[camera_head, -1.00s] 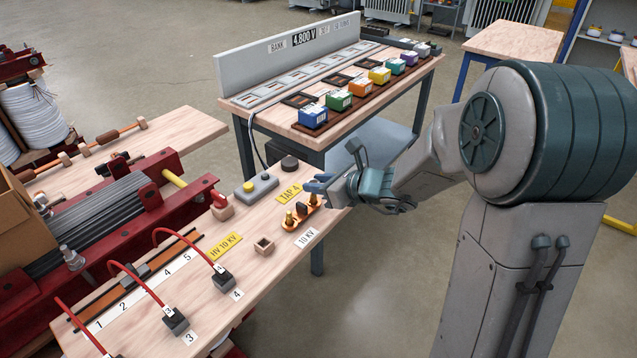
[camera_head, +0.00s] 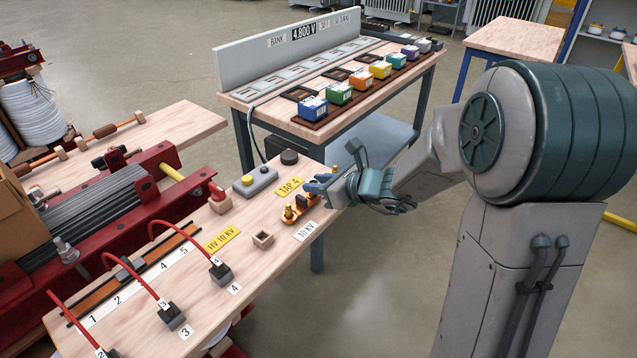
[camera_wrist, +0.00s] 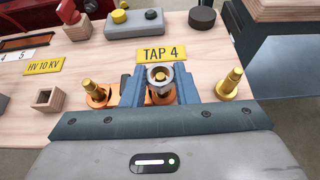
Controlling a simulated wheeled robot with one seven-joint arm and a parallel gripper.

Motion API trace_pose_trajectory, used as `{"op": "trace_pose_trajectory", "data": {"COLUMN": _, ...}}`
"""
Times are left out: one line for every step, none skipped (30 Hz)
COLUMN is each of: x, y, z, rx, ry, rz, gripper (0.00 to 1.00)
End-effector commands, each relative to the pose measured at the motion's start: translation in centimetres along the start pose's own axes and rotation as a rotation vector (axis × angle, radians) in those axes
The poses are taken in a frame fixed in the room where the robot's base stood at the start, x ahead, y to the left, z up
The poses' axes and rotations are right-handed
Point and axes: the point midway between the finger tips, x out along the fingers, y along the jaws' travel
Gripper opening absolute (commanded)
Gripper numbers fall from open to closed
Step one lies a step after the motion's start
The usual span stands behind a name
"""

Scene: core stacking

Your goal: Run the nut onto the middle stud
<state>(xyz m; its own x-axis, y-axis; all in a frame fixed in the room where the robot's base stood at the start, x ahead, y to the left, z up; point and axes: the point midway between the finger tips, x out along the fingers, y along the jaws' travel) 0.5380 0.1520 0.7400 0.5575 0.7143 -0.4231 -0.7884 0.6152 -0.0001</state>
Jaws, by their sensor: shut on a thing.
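My gripper (camera_wrist: 160,90) is shut on the silver nut (camera_wrist: 151,76) in the wrist view, with one blue finger on each side of it. The brass middle stud (camera_wrist: 160,74) shows inside the nut's ring. I cannot tell how far down the nut sits. The left stud (camera_wrist: 89,87) and the right stud (camera_wrist: 234,78) are bare and stand clear of the fingers.
The yellow TAP 4 plate (camera_wrist: 163,52) lies just behind the fingers. A grey button box (camera_wrist: 134,24), a black knob (camera_wrist: 202,18) and a small wooden square socket (camera_wrist: 48,98) are on the bench. Red leads with black blocks (camera_head: 221,272) lie to the left.

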Motion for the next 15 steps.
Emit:
{"op": "trace_pose_trajectory", "data": {"x": 0.1, "y": 0.0, "z": -0.2, "rx": 0.000, "ry": 0.000, "rz": 0.000, "gripper": 0.00}}
{"op": "trace_pose_trajectory", "data": {"x": 0.1, "y": 0.0, "z": -0.3, "rx": 0.000, "ry": 0.000, "rz": 0.000, "gripper": 0.00}}
{"op": "trace_pose_trajectory", "data": {"x": 0.2, "y": 0.0, "z": -0.4, "rx": 0.000, "ry": 0.000, "rz": 0.000, "gripper": 0.00}}
{"op": "trace_pose_trajectory", "data": {"x": 0.2, "y": 0.0, "z": -0.5, "rx": 0.000, "ry": 0.000, "rz": 0.000, "gripper": 0.00}}
{"op": "trace_pose_trajectory", "data": {"x": 0.2, "y": 0.0, "z": -0.5, "rx": 0.000, "ry": 0.000, "rz": 0.000, "gripper": 0.00}}
{"op": "trace_pose_trajectory", "data": {"x": 0.3, "y": 0.0, "z": -0.6, "rx": 0.000, "ry": 0.000, "rz": 0.000, "gripper": 0.00}}
{"op": "trace_pose_trajectory", "data": {"x": 0.3, "y": 0.0, "z": -0.7, "rx": 0.000, "ry": 0.000, "rz": 0.000, "gripper": 0.00}}
{"op": "trace_pose_trajectory", "data": {"x": 0.4, "y": 0.0, "z": -0.8, "rx": 0.000, "ry": 0.000, "rz": 0.000, "gripper": 0.00}}
{"op": "trace_pose_trajectory", "data": {"x": 0.4, "y": 0.0, "z": -0.8, "rx": 0.000, "ry": 0.000, "rz": 0.000, "gripper": 0.00}}
{"op": "trace_pose_trajectory", "data": {"x": 0.4, "y": 0.0, "z": -0.9, "rx": 0.000, "ry": 0.000, "rz": 0.000, "gripper": 0.00}}
{"op": "trace_pose_trajectory", "data": {"x": 0.5, "y": 0.0, "z": -1.0, "rx": 0.000, "ry": 0.000, "rz": 0.000, "gripper": 0.00}}
{"op": "trace_pose_trajectory", "data": {"x": 0.5, "y": 0.0, "z": -1.1, "rx": 0.000, "ry": 0.000, "rz": 0.000, "gripper": 0.00}}
{"op": "trace_pose_trajectory", "data": {"x": 0.5, "y": 0.0, "z": -1.1, "rx": 0.000, "ry": 0.000, "rz": 0.000, "gripper": 0.00}}
{"op": "trace_pose_trajectory", "data": {"x": 0.6, "y": 0.0, "z": -1.2, "rx": 0.000, "ry": 0.000, "rz": 0.000, "gripper": 0.00}}
{"op": "trace_pose_trajectory", "data": {"x": 0.6, "y": 0.0, "z": -1.3, "rx": 0.000, "ry": 0.000, "rz": 0.000, "gripper": 0.00}}
